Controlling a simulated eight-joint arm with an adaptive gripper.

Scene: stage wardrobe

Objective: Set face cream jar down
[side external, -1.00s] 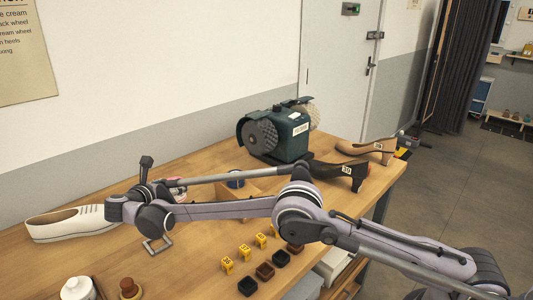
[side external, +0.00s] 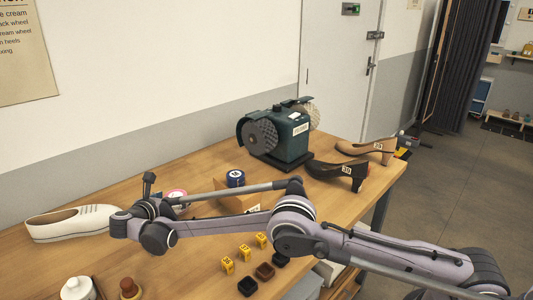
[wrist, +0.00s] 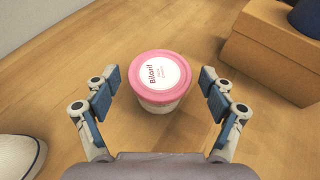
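A small jar with a pink lid (wrist: 161,74) stands upright on the wooden table, its white label reading something like "Biloril". I take it to be the face cream jar. My gripper (wrist: 161,80) is open around it in the wrist view, one blue-padded finger on each side with a clear gap to the jar. In the side view only a bit of the pink jar (side external: 176,193) shows behind my arm, and my fingers are hidden there.
A cardboard box (side external: 238,197) with a blue tin (side external: 236,178) on it stands right of the jar. A white shoe (side external: 72,222) lies left. The grinder (side external: 278,137), dark shoe (side external: 338,172), yellow tags (side external: 244,252) and white lidded pot (side external: 76,289) are around.

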